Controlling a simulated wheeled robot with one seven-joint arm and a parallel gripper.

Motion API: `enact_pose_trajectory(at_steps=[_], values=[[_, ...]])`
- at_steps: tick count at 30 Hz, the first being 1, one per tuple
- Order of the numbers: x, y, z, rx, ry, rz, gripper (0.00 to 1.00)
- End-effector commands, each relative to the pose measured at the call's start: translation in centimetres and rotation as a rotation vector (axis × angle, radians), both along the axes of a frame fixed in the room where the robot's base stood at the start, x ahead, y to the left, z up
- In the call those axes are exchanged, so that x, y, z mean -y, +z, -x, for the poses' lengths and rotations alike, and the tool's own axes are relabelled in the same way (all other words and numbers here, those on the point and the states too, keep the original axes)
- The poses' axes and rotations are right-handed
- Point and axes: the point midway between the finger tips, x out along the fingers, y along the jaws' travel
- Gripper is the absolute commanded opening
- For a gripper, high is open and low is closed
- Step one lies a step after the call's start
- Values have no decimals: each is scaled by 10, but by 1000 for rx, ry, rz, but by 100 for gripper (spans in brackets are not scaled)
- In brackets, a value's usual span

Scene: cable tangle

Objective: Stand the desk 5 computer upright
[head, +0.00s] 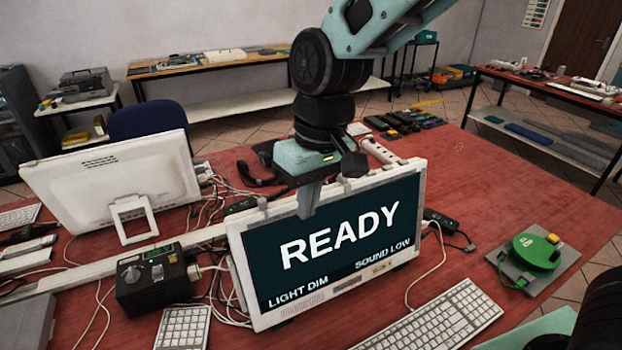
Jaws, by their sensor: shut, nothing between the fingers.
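A white all-in-one computer (330,245) stands on the red desk (480,170), its screen facing me and reading "READY", "LIGHT DIM" and "SOUND LOW". It looks roughly upright; its stand is hidden. A second white computer (110,180) stands at the left with its back and stand towards me. No desk number is readable on either. My gripper (311,204) is at the top edge of the READY computer, its fingers overlapping the upper screen in the picture. It is shut and holds nothing. I cannot tell whether it touches the computer.
A black control box (155,280) and tangled white cables are left of the screen. A white keyboard (440,320) lies in front and a number pad (183,328) at lower left. A green reel (537,252) sits on a grey plate at right. The desk's right rear is mostly clear.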

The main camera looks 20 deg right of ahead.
Motion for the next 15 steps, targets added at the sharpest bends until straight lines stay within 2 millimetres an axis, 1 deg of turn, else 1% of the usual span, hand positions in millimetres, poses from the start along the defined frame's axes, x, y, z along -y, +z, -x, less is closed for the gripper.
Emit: enact_pose_trajectory(at_steps=[1, 2, 3, 6, 9, 10, 12, 15], values=[[3, 2, -38, 5, -50, 4, 0], [7, 3, -59, 12, -77, 8, 0], [12, 2, -85, 21, -111, 16, 0], [30, 1, -140, 50, -179, 45, 0], [45, 0, -176, 76, -219, 76, 0], [48, 0, -184, 83, -227, 82, 0], [53, 0, -196, 94, -239, 93, 0], [57, -3, -203, 100, -247, 101, 0]])
